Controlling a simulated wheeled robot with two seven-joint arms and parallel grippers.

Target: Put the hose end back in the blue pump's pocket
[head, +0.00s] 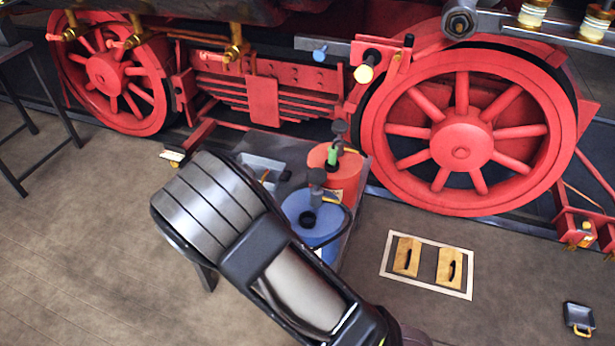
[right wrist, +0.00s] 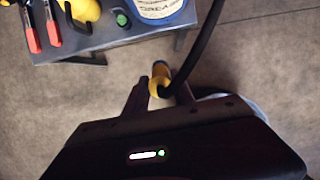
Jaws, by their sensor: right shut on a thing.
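The blue pump (head: 298,207) stands on a grey bench beside the red wheels in the head view, partly covered by my right arm. Its blue body with a grease label (right wrist: 160,8) also shows at the top of the right wrist view. My right gripper (right wrist: 160,90) is shut on the yellow hose end (right wrist: 158,84), held in front of the bench's edge and apart from the pump. A black hose (right wrist: 203,45) runs up from it. The pump's pocket cannot be made out. In the head view my right gripper is hidden behind my arm. My left gripper is not in view.
A red pump (head: 345,178) stands just behind the blue one. The bench (right wrist: 100,42) also carries red-handled pliers (right wrist: 30,32), a yellow object (right wrist: 82,8) and a small green-topped item (right wrist: 121,18). Floor is open at left. A framed pair of wooden blocks (head: 407,256) lies at right.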

